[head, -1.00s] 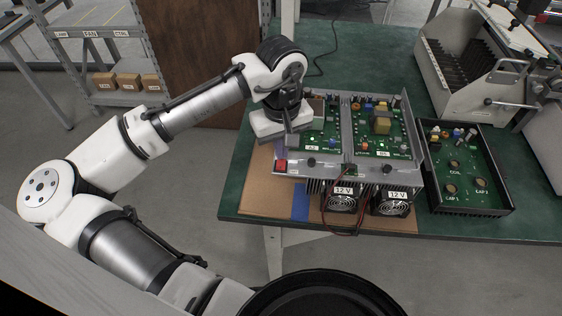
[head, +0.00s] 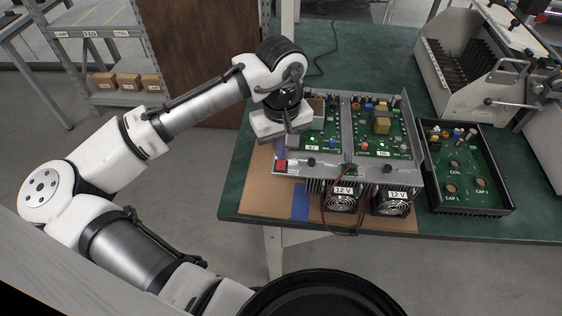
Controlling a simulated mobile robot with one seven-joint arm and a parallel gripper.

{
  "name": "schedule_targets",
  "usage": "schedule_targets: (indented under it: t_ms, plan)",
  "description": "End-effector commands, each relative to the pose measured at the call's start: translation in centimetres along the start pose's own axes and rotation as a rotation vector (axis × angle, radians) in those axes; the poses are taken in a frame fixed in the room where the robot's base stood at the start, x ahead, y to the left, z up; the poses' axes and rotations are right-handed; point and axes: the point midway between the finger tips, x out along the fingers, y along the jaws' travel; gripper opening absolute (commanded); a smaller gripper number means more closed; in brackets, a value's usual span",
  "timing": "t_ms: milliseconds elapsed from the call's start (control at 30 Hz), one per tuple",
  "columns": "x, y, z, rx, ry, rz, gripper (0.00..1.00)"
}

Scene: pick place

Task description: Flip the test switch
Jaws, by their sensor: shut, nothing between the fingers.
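A metal test unit with circuit boards (head: 346,130) stands on the green bench. On its front left corner is a red switch (head: 281,165), which looks like the test switch; which way it is set is too small to tell. My gripper (head: 290,141) points down over the left edge of the unit, just behind and above the red switch. It is shut and holds nothing. Its fingers look close to the switch, but I cannot tell whether they touch it. My gripper hides part of the unit's left side.
Two fans labelled 12 V (head: 342,200) hang at the unit's front, with a red and black cable. A black tray of parts (head: 470,208) stands to the right. A grey machine (head: 440,75) stands behind it. The green bench top (head: 375,45) is mostly clear behind the unit.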

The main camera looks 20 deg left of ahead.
Motion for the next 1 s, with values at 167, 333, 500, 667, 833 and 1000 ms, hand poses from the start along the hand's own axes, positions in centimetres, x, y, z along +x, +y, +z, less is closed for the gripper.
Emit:
schedule_targets:
  t_ms: [167,333,500,667,833,1000]
  plan:
    - [0.3,0.0,0.0,0.000,0.000,0.000,0.00]
    - [0.6,0.0,0.0,0.000,0.000,0.000,0.00]
    - [0.9,0.0,0.0,0.000,0.000,0.000,0.00]
    - [1.1,0.0,0.0,0.000,0.000,0.000,0.00]
    - [1.4,0.0,0.0,0.000,-0.001,0.000,0.00]
    - [1.6,0.0,0.0,0.000,-0.001,0.000,0.00]
